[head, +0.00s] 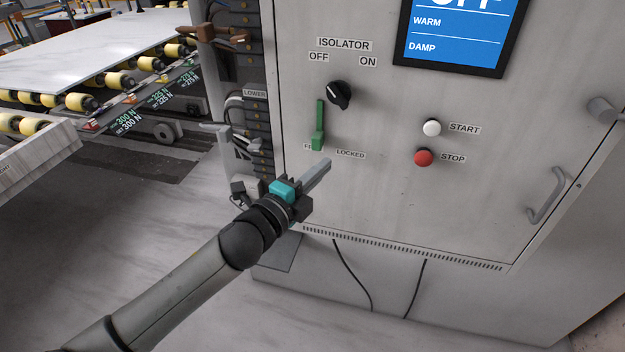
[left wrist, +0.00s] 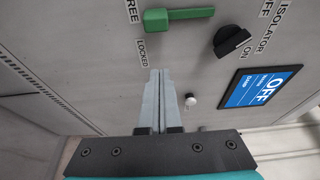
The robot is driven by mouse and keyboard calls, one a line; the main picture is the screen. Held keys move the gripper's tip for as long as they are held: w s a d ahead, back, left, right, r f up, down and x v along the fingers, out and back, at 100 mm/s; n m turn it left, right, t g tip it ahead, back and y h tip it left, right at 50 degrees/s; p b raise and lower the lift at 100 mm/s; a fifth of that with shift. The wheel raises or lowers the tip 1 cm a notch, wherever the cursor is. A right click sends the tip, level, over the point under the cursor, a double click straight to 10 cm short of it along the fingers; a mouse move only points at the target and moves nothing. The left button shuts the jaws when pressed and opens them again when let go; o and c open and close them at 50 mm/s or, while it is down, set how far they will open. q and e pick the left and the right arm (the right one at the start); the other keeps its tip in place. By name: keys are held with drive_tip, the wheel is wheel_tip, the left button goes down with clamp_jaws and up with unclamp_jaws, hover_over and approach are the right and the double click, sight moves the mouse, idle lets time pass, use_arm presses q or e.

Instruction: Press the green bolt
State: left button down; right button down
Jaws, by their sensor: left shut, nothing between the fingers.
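The green bolt (head: 318,128) is on the grey cabinet front, below and left of the black isolator knob (head: 339,95). In the head view its long part points up, and its thicker lower end lies between the partly covered FREE label and the LOCKED label (head: 351,155). The bolt also shows at the top of the left wrist view (left wrist: 178,18). My left gripper (head: 325,166) is shut and empty, its fingertips just below the bolt's lower end in the head view. In the left wrist view the fingertips (left wrist: 159,75) point at the panel near the LOCKED label, apart from the bolt. My right gripper is not in view.
A white START button (head: 431,127) and a red STOP button (head: 423,158) are right of the bolt. A blue screen (head: 455,40) is above them. A door handle (head: 545,195) sticks out at the right. A roller table with a stone slab (head: 90,50) stands at the left.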

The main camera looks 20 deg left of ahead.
use_arm(q)
drive_tip(key=v, duration=0.3)
drive_tip(key=shift+s, duration=0.1)
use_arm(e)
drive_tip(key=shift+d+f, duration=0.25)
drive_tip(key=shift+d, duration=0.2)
